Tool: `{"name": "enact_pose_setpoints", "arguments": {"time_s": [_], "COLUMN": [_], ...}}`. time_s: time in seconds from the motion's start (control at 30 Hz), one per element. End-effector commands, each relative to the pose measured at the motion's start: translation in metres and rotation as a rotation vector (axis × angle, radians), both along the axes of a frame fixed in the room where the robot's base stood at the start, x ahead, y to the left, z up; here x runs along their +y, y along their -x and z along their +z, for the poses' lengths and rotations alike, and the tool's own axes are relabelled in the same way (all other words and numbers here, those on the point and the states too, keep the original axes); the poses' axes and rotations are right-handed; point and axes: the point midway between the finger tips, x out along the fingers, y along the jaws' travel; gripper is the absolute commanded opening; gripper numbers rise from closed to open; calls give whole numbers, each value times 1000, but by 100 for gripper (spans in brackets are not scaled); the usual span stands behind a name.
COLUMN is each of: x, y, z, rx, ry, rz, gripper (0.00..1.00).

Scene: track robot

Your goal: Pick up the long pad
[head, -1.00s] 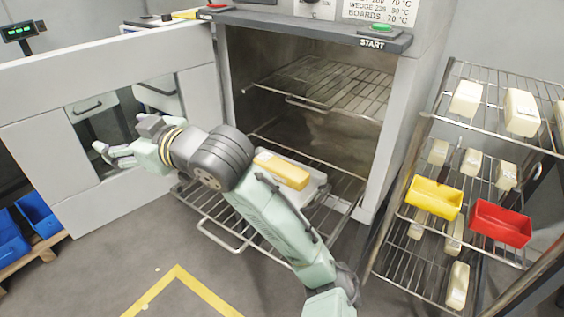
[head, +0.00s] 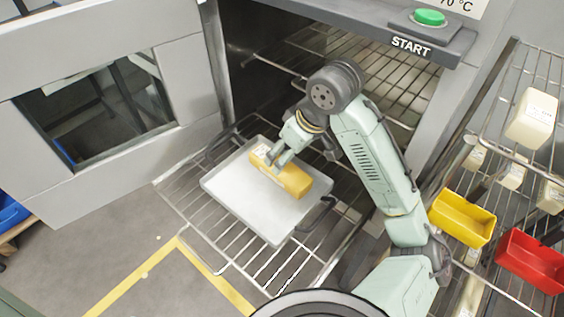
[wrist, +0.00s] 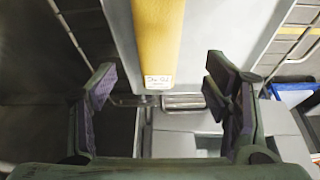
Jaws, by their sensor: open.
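The long pad (head: 290,181) is a yellow-orange block with a small white label at one end. It lies on a grey tray (head: 235,197) on the pulled-out oven rack. My gripper (head: 276,160) is over the pad's labelled upper-left end in the head view. In the wrist view my gripper (wrist: 162,82) is open and empty, its two dark-padded fingers wide apart. There the pad (wrist: 158,40) enters from the top, between the fingers' lines, with its label end nearest me. I cannot tell the exact height of the fingers over the pad.
The tray has black handles and rests on a wire rack (head: 262,268) in front of the open oven. The oven door (head: 180,85) stands open at the left. A shelf rack at the right holds a yellow bin (head: 462,220), a red bin (head: 530,262) and several pale blocks.

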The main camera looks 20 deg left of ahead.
Motion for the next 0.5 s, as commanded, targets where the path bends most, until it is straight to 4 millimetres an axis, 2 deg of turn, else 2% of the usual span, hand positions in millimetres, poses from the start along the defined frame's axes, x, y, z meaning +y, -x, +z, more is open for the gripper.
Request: {"name": "enact_pose_setpoints", "arguments": {"time_s": [0.1,0.33,0.5], "x": [7,13,22], "y": [-2,-6,-11], "z": [-17,-32,-55], "rx": [3,1,3], "ry": [-3,-3,-6], "rz": [1,1,0], "gripper": [70,70,70]}}
